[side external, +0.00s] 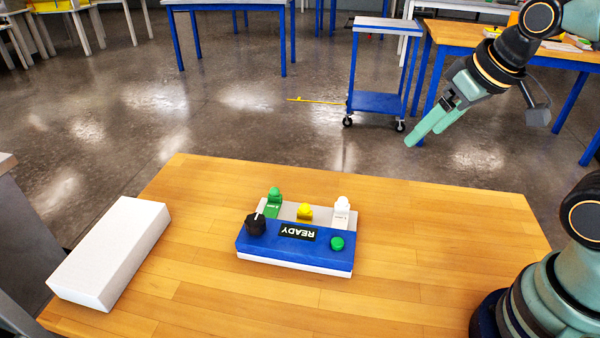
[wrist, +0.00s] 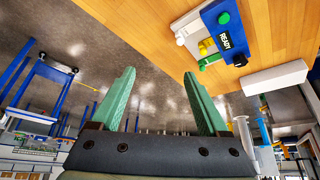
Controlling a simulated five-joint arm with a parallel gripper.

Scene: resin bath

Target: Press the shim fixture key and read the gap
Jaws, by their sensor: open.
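A blue and white fixture (side external: 270,248) sits on the wooden table. Its dark display (side external: 297,232) reads READY, upside down in the side view. A round green button (side external: 337,243) is at the panel's right and a black knob (side external: 256,225) at its left. Green (side external: 272,206), yellow (side external: 304,213) and white (side external: 342,212) knobbed pieces stand along its back. The fixture also shows at the top right of the wrist view (wrist: 237,25). My gripper (side external: 424,136) is open and empty, raised behind and right of the fixture, touching nothing. Its spread fingers show in the wrist view (wrist: 159,74).
A white block (side external: 110,252) lies at the table's left end; it also shows in the wrist view (wrist: 274,78). The tabletop (side external: 430,250) right of the fixture is clear. A blue cart (side external: 378,102) and other benches stand on the floor beyond.

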